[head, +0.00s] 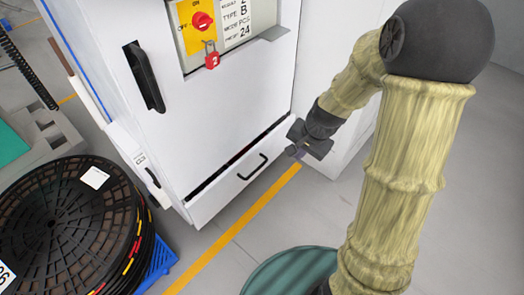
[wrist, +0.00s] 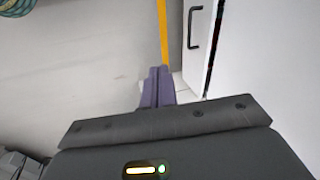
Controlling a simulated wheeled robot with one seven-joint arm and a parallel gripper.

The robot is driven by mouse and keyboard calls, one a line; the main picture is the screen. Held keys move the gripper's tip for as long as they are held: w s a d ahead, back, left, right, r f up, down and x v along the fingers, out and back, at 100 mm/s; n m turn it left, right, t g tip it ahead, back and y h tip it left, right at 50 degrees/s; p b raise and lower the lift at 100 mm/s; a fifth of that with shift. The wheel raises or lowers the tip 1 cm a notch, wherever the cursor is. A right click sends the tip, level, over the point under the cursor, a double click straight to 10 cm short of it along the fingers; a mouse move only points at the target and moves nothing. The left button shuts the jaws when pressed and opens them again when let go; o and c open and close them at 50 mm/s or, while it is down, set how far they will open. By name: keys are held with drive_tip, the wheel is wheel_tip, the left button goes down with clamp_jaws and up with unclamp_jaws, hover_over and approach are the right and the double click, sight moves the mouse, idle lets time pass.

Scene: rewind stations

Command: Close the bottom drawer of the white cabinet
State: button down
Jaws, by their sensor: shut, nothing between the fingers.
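The white cabinet (head: 225,115) stands in the middle of the head view. Its bottom drawer (head: 225,195) has a black bar handle (head: 252,167) and sticks out a little, with a dark gap along its top edge. The drawer front also shows at the top of the wrist view (wrist: 199,60), with its handle (wrist: 194,27). My gripper (head: 297,152) is beside the right end of the drawer, pointing down toward the floor. In the wrist view its fingers (wrist: 158,72) are together and empty. I cannot tell whether it touches the drawer.
A cable reel (head: 70,230) on a blue pallet (head: 160,262) stands at the lower left. A red padlock (head: 211,58) hangs on the yellow switch plate. A black door handle (head: 145,77) juts from the cabinet. The floor by the yellow line (head: 235,230) is clear.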

drive_tip(key=s+d+r+n+h+p, duration=0.1)
drive_tip(key=s+d+r+n+h, duration=0.1)
drive_tip(key=s+r+n, duration=0.5)
drive_tip(key=s, duration=0.4)
drive_tip(key=shift+r, duration=0.1)
